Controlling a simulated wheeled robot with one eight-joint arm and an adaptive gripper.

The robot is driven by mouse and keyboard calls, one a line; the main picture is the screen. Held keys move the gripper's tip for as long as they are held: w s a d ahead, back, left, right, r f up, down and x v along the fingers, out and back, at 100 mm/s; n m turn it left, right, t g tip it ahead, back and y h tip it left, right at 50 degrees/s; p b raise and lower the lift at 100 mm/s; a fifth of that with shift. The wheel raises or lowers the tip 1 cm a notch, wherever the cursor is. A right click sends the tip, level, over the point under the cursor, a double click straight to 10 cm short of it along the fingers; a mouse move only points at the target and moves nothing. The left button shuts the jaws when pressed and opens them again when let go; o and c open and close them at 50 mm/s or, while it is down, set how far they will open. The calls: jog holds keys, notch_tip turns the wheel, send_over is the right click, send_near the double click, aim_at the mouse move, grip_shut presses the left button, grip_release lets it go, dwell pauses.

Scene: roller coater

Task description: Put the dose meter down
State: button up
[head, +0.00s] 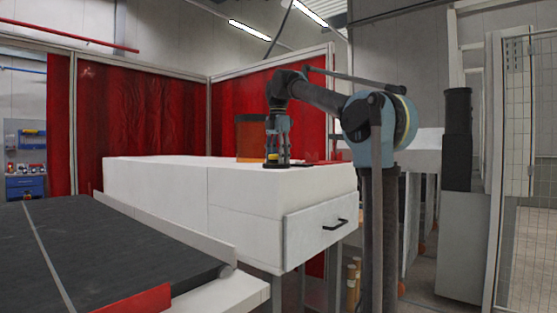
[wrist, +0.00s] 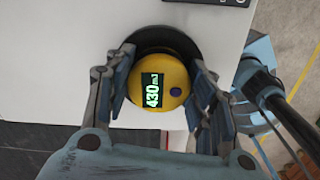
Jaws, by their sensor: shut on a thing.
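The dose meter (wrist: 151,104) is a round yellow puck with a lit display reading 430 mJ and a dark round button. In the wrist view my gripper (wrist: 157,72) has a finger on each side of it and is shut on it. A black round disc or holder (wrist: 168,38) shows around and behind its upper edge. In the head view my gripper (head: 277,150) points straight down over the white machine top (head: 180,170), with a bit of the yellow meter (head: 272,156) between the fingers. The black disc (head: 276,165) lies just below. I cannot tell whether the meter touches it.
An orange-brown cylinder (head: 250,137) stands behind my gripper on the white top. A flat red item (head: 322,162) lies to the right. A drawer with a black handle (head: 335,225) is at the front. A dark conveyor belt (head: 90,250) runs at left. Most of the white top is clear.

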jog(key=shift+s+f, duration=0.1)
jog(key=shift+f, duration=0.1)
jog(key=shift+s+f, duration=0.15)
jog(key=shift+f, duration=0.05)
grip_shut()
jog(key=o, duration=1.2)
grip_release()
jog(key=shift+d, duration=0.1)
jog(key=shift+o, duration=0.6)
jog(key=shift+w+f, duration=0.2)
jog(key=shift+w, duration=0.05)
jog(key=shift+a+r, duration=0.1)
jog(key=shift+a, duration=0.1)
jog(key=shift+r, duration=0.1)
notch_tip(320, 180, up, 13)
jog(key=shift+s+d, duration=0.1)
